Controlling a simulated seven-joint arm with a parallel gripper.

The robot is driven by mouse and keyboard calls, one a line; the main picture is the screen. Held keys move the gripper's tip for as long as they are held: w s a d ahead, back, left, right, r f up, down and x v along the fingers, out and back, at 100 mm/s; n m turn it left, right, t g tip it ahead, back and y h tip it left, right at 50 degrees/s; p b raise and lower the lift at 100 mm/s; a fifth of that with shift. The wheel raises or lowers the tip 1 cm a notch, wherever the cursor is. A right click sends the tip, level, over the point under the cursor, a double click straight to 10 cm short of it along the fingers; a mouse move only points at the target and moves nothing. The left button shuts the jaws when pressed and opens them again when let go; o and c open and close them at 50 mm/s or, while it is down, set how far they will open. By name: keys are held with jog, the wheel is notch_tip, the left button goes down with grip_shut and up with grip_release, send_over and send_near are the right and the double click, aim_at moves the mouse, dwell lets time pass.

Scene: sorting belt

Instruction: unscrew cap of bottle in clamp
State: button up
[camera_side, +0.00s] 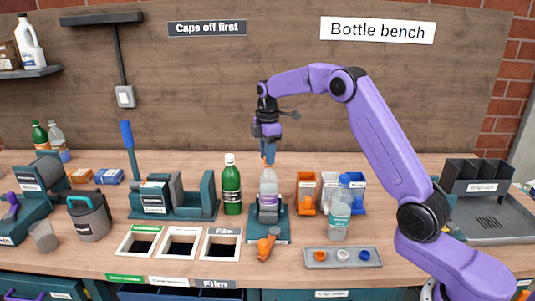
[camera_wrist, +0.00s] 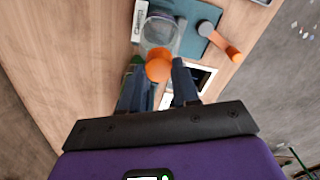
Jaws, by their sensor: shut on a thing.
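A clear bottle with a whitish-purple label (camera_side: 268,190) stands upright in the teal clamp (camera_side: 283,225) with an orange handle (camera_side: 268,243). It also shows in the wrist view (camera_wrist: 160,34), past my fingertips. My gripper (camera_side: 269,157) points straight down over the bottle, its blue fingers shut on an orange cap (camera_wrist: 158,67). The cap is right at the bottle's top. I cannot tell whether it still sits on the neck or is just clear of it. The fingers partly hide the cap in the side view.
A green bottle (camera_side: 232,185) stands close left of the clamp. A clear bottle with a blue cap (camera_side: 340,215) and orange, white and blue bins are to the right. A grey tray of caps (camera_side: 315,258) lies in front right.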

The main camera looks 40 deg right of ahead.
jog(key=n, duration=0.4)
jog(key=shift+n, duration=0.4)
jog(key=n, duration=0.5)
jog(key=shift+r, duration=0.1)
jog(key=n, duration=0.5)
dwell(0.5)
jog(key=n, duration=0.5)
